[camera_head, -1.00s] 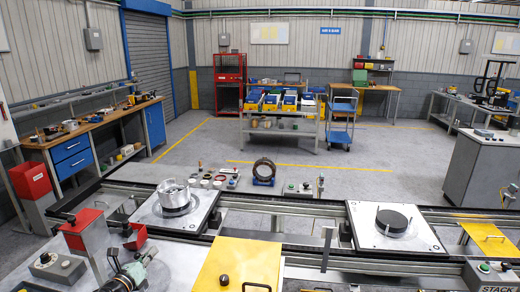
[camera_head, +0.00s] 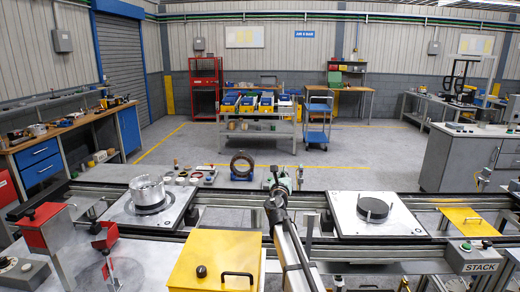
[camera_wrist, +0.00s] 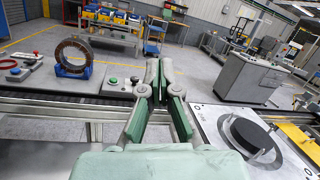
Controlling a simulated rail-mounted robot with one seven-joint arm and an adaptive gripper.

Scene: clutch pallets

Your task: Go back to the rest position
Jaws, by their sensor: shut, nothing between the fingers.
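My gripper (camera_head: 277,174) is raised above the conveyor line, between the two pallets in the head view. In the wrist view its green fingers (camera_wrist: 159,72) are together, with nothing held. The left pallet (camera_head: 118,211) carries a shiny metal housing (camera_head: 147,191). The right pallet (camera_head: 350,224) carries a dark round disc (camera_head: 372,208); this pallet also shows in the wrist view (camera_wrist: 212,118), to the right of my gripper. My gripper appears clear of both pallets.
A yellow cover (camera_head: 213,252) with a black handle lies in front of the line. A red-topped fixture (camera_head: 42,222) stands at the left. Behind the line is a ring in a blue stand (camera_head: 242,166). A STACK control box (camera_head: 472,256) is at the right.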

